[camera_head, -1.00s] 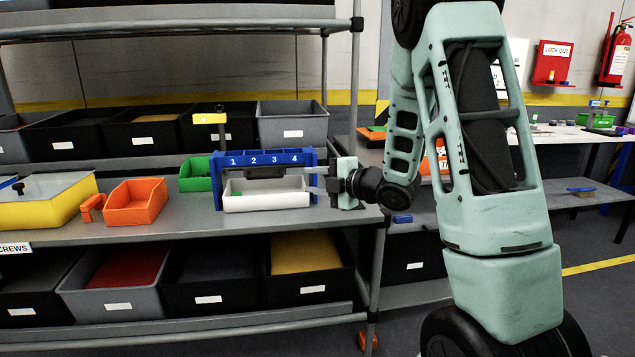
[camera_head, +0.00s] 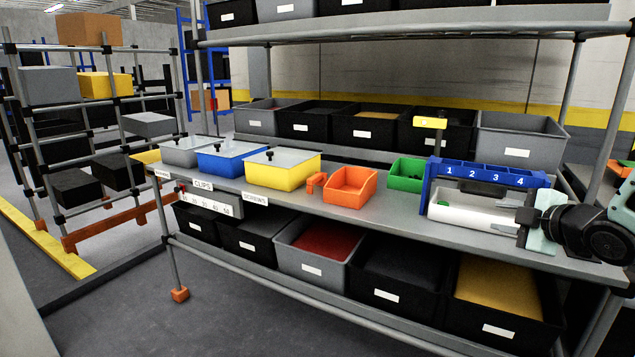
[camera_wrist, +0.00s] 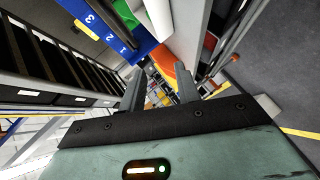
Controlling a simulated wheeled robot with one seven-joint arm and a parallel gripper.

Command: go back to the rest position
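My gripper (camera_head: 508,222) is at the right end of the shelf, beside the blue numbered rack (camera_head: 482,170) and the white tray (camera_head: 470,217) under it. Its fingers point left toward the tray's right end; I cannot tell whether they touch it. In the wrist view the two fingers (camera_wrist: 160,90) stand apart with nothing between them. The blue rack (camera_wrist: 118,28) and the white tray (camera_wrist: 160,14) show at the top of that view. My arm leaves the head view at the right edge.
An orange bin (camera_head: 350,184), a green bin (camera_head: 405,174) and a yellow lidded box (camera_head: 283,170) stand left of the rack. Grey and black bins fill the rows behind and below. A shelf post (camera_head: 616,110) rises near my arm. Open floor (camera_head: 270,312) lies at the lower left.

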